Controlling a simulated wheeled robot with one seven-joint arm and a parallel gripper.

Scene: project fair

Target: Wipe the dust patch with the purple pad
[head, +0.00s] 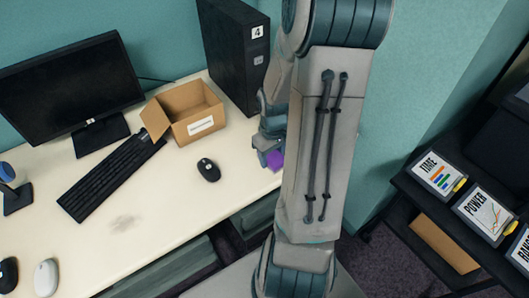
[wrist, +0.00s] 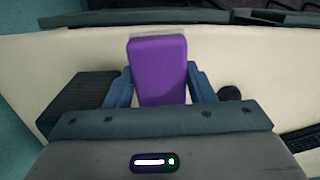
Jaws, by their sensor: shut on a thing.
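The purple pad (wrist: 158,70) stands out between the two fingers of my gripper (wrist: 158,88) in the wrist view. My gripper is shut on it. In the head view the pad (head: 275,160) shows as a small purple piece beside my arm, near the right end of the desk; my arm hides part of the gripper (head: 268,150). The dust patch (head: 123,224) is a faint grey smudge on the cream desk (head: 165,205), left of the pad and toward the desk's front. The pad is apart from the patch.
A black mouse (head: 208,170) and an open cardboard box (head: 190,115) lie between pad and monitor (head: 70,85). A keyboard (head: 110,177) lies behind the patch. A black computer tower (head: 234,55) stands at the back. A white mouse (head: 46,277) is front left. Desk around the patch is clear.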

